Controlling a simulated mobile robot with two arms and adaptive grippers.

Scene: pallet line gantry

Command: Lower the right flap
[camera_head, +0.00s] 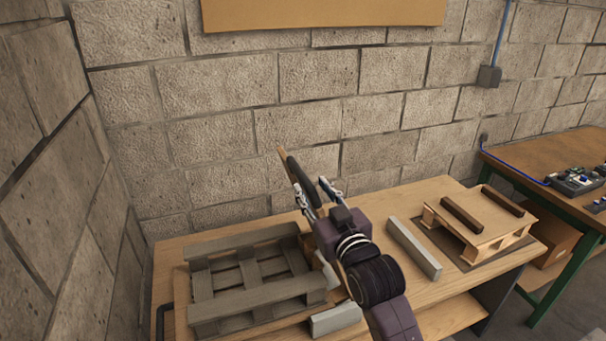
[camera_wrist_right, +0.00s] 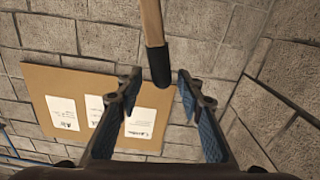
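My right gripper (camera_head: 317,190) is raised over the middle of the wooden table (camera_head: 178,246) in the head view. Its two fingers are apart, also in the right wrist view (camera_wrist_right: 158,88). A wooden rod (camera_wrist_right: 152,20) with a black end (camera_wrist_right: 160,64) reaches down from the top of the wrist view, its end between the spread fingertips, with gaps seen on both sides. In the head view the rod's black part (camera_head: 297,172) shows beside the fingers. I cannot pick out a right flap for certain. My left gripper is not in view.
A grey slatted pallet (camera_head: 258,292) lies on the table's left. Grey blocks (camera_head: 414,249) (camera_head: 335,319) lie nearby. A small light pallet (camera_head: 484,222) with two dark bars stands at right. A block wall (camera_head: 230,120) runs behind; a second table (camera_head: 550,151) is at far right.

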